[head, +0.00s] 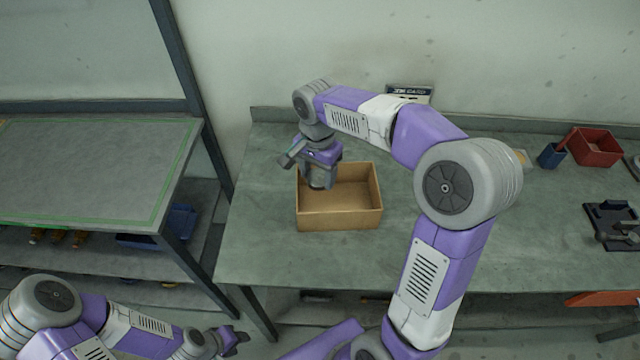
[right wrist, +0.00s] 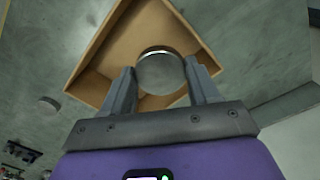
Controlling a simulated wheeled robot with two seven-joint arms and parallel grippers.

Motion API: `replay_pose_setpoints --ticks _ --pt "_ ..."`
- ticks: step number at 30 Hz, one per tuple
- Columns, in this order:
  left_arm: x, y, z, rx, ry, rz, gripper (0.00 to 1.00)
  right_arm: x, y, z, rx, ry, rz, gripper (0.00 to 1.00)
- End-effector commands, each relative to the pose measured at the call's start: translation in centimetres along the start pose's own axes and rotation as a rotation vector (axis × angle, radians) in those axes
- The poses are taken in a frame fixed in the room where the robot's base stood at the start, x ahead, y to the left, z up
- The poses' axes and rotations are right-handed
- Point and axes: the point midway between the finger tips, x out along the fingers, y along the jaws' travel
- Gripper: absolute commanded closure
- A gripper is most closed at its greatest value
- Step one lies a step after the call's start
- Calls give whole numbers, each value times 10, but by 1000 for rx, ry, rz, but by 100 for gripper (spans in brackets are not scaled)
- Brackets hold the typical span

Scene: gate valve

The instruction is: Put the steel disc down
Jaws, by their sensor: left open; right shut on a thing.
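The steel disc (right wrist: 160,72) is a round grey plate with a shiny rim, seen in the right wrist view between the fingers of my right gripper (right wrist: 162,80). The gripper is shut on it. In the head view my right gripper (head: 320,182) points down over the left part of an open cardboard box (head: 340,217), and the disc is hidden there. In the right wrist view the box (right wrist: 190,35) lies behind the disc. I cannot tell how high the disc is above the box floor. My left gripper (head: 236,340) is open and empty, low at the bottom left.
The box stands on a grey-green workbench (head: 260,235) against the wall. A red bin (head: 594,146), a blue cup (head: 551,155) and a dark fixture (head: 610,224) stand at the right. A shelf table (head: 85,170) is at the left. The bench in front of the box is clear.

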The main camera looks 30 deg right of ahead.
Motion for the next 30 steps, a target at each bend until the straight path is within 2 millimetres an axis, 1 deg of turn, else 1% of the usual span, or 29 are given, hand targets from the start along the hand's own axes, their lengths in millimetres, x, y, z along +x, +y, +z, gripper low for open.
replay_pose_setpoints --ticks 6,14,21,23,30 --pt "13 -5 0 -1 -2 0 57 37 1 0 0 -1 3 86" --pt "18 -7 0 -1 -2 0 57 58 0 0 0 -1 2 86" --pt "30 -12 -1 -1 -1 0 57 96 1 0 0 -2 3 86" --pt "31 -12 -1 -1 -1 0 57 100 0 0 1 -1 1 86" --pt "30 -11 -1 -1 -1 0 57 98 0 0 0 0 0 86"
